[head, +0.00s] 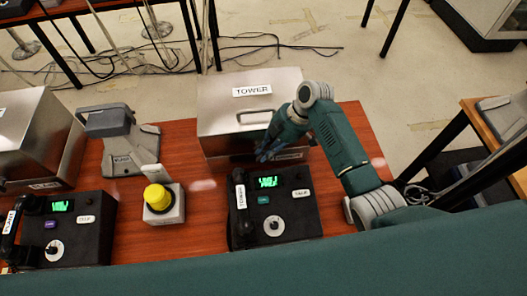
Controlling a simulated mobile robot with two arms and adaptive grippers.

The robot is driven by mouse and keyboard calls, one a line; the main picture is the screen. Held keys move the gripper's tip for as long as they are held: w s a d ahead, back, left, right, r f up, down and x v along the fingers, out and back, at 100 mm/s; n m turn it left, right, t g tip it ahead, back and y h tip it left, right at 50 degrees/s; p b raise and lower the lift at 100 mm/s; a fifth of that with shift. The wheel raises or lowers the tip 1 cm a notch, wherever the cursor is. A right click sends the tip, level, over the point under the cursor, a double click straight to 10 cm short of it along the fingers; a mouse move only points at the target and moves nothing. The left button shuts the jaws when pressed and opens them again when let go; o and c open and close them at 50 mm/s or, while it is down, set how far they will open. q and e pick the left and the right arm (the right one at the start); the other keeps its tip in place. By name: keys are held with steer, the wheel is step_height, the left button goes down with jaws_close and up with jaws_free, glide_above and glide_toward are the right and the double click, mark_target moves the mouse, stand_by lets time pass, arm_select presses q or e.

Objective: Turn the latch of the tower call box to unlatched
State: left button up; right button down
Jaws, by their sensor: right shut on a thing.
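The tower call box (236,117) is a metal box with a TOWER label and a handle on its lid. It stands at the back middle of the red-brown table. My right gripper (262,156) reaches in from the right and is at the box's lower front face. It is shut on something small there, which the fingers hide. The latch itself cannot be made out, so its position cannot be told. My left gripper does not show.
A black tower phone (298,207) with a handset lies just in front of the box. A yellow button (158,197) on a grey base, a grey device (137,157), another black phone (90,238) and another metal box (38,128) stand to the left. Cables lie on the floor behind.

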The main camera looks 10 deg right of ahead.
steer(key=shift+w+d+f+y+b, duration=0.1)
steer(key=shift+d+y+b, duration=0.2)
steer(key=shift+y+b, duration=0.45)
steer(key=c, duration=1.7)
jaws_free()
steer(key=shift+o, duration=0.2)
steer(key=v, duration=1.2)
steer(key=shift+d, duration=0.15)
steer(key=shift+c, duration=0.3)
